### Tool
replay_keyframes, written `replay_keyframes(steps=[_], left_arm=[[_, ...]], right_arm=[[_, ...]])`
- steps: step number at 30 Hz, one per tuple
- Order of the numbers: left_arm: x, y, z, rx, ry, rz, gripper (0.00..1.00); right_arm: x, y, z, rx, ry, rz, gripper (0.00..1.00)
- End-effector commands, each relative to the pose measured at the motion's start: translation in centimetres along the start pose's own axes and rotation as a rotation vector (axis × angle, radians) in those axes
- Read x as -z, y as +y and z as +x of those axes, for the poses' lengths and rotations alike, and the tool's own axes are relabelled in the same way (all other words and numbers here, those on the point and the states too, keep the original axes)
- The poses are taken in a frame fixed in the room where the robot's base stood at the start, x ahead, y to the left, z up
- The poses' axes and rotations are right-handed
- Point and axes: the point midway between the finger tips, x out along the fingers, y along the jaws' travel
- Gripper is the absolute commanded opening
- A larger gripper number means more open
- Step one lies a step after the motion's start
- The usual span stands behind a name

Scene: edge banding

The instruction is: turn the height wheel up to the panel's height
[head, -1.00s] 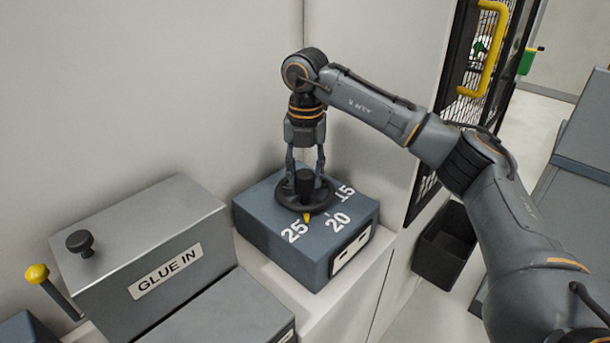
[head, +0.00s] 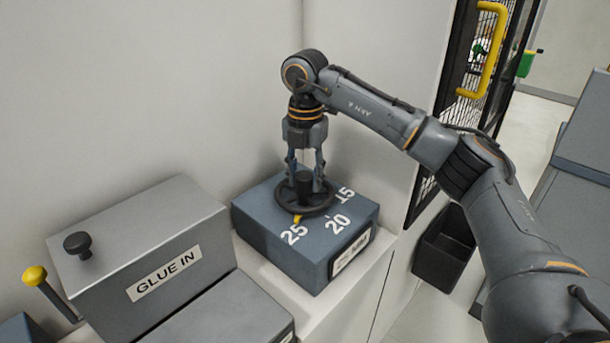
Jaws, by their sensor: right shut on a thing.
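The height wheel (head: 289,203) is a black handwheel with a central hub, lying flat on top of a blue-grey box (head: 270,228). White numbers 15, 20 and 25 are printed around it on the box top. The wheel's yellow pointer (head: 297,219) points at the 25 (head: 294,234). My right gripper (head: 304,184) comes down from above and is shut on the wheel, its fingers on either side of the hub. A small display (head: 351,250) on the box's front has markings too small to read. My left gripper is out of view.
A grey GLUE IN box (head: 140,245) with a black knob (head: 77,244) stands at left, beside a yellow-tipped lever (head: 35,276). A mesh door (head: 455,85) with a yellow handle (head: 487,45) and a dark bin (head: 443,249) are at right. A wall stands close behind.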

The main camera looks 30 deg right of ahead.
Motion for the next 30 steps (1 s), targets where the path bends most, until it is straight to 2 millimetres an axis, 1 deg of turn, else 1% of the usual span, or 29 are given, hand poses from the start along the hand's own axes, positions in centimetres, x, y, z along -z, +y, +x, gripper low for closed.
replay_keyframes(steps=[2,3,5,6,14,17,20,23,27,30], left_arm=[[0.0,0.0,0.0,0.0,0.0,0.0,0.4],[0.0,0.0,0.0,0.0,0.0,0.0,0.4],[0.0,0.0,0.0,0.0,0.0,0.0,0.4],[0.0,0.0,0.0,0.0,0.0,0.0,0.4],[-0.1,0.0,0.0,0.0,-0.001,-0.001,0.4],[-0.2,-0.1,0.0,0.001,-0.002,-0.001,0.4],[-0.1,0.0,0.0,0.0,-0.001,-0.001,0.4],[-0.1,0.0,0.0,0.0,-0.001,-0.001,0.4],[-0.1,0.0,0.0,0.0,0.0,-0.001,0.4],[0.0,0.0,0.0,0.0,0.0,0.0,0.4]], right_arm=[[0.0,0.0,0.0,0.0,0.0,0.003,0.07],[0.0,0.0,0.0,0.0,0.0,0.003,0.45],[0.0,0.0,0.0,0.001,0.0,0.002,0.57],[0.0,0.0,0.0,0.0,0.0,0.002,0.62],[0.0,0.0,0.0,0.0,0.0,0.001,0.62],[0.0,0.0,-0.4,-0.001,0.0,0.001,0.62],[-0.1,0.1,-1.6,-0.002,-0.001,0.001,0.62],[0.0,0.1,-3.6,-0.003,-0.002,0.001,0.62],[-0.1,0.1,-6.8,-0.003,-0.003,0.002,0.62],[-0.1,0.0,-8.5,-0.002,-0.004,0.003,0.62]])
